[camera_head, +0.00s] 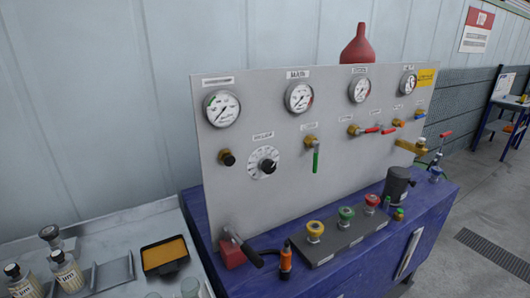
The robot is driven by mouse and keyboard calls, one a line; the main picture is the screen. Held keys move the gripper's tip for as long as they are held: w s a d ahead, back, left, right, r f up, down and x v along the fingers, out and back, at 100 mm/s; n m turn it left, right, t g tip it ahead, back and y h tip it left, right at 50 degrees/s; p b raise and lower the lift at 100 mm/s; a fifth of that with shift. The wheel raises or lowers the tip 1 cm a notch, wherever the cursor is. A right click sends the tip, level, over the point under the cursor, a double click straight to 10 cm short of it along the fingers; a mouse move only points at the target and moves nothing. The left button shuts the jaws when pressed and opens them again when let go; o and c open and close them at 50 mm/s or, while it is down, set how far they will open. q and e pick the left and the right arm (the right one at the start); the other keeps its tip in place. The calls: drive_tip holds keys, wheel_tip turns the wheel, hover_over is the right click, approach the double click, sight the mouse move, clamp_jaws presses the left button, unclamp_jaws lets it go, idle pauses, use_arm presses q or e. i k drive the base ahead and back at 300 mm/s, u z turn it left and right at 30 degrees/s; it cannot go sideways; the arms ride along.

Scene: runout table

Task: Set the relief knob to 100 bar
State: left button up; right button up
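A grey upright panel (215,185) stands on a blue bench. Neither of my grippers is in view, and nothing touches the knob.
Several gauges line the panel's top, including the far left gauge (223,109). A green-handled valve (316,160) hangs right of the dial. On the blue bench (420,205) stand a red block with a black lever (233,252), an orange-bodied tool (286,262) and a coloured-knob block (330,245).

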sight(268, 167)
drive_tip(key=z, duration=0.05)
drive_tip(key=k, duration=0.7)
drive_tip(key=z, duration=0.5)
drive_tip(key=k, duration=0.65)
drive_tip(key=z, duration=0.7)
drive_tip(key=i, duration=1.4)
drive_tip(key=u, duration=0.4)
